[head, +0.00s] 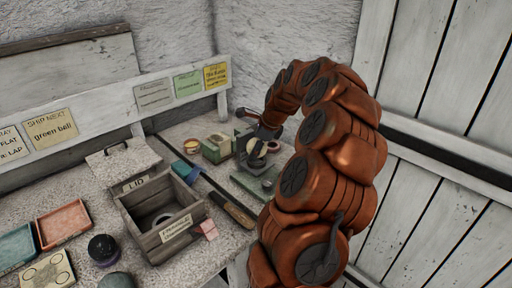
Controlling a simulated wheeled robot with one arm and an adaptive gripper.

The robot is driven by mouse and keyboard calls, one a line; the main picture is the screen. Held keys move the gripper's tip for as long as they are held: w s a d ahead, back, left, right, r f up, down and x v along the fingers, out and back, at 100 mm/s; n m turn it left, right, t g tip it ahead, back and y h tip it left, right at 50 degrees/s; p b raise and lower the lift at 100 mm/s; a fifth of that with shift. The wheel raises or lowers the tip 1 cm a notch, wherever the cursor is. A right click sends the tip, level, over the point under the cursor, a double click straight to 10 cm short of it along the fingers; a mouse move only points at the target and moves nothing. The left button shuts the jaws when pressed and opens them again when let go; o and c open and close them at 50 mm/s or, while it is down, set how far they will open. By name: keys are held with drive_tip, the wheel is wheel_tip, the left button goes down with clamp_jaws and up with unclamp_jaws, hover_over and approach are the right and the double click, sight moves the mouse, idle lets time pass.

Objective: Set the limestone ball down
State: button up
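My gripper (262,136) is small and dark at the far end of my copper-coloured arm, low over the back right of the bench. A pale round ball (258,150), which could be the limestone ball, shows right at its fingers. Dark parts surround the ball, and I cannot tell whether they are fingers or a holder under it. The arm hides the area to the right. Whether the fingers press on the ball is too small to see.
A wooden crate (141,232) with a ring-like thing inside stands front centre. A green box (217,147), a round yellow-topped tin (191,145) and a green block (255,186) are close to my gripper. Red (62,223) and blue (16,247) trays lie left. A wooden-handled tool (232,209) lies mid-bench.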

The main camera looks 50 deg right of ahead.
drive_tip(key=shift+f+b, duration=0.45)
drive_tip(key=shift+f, duration=0.5)
idle(0.3)
drive_tip(key=o, duration=1.6)
drive_tip(key=shift+r, duration=0.1)
drive_tip(key=shift+r+p, duration=0.5)
drive_tip(key=shift+r, duration=1.35)
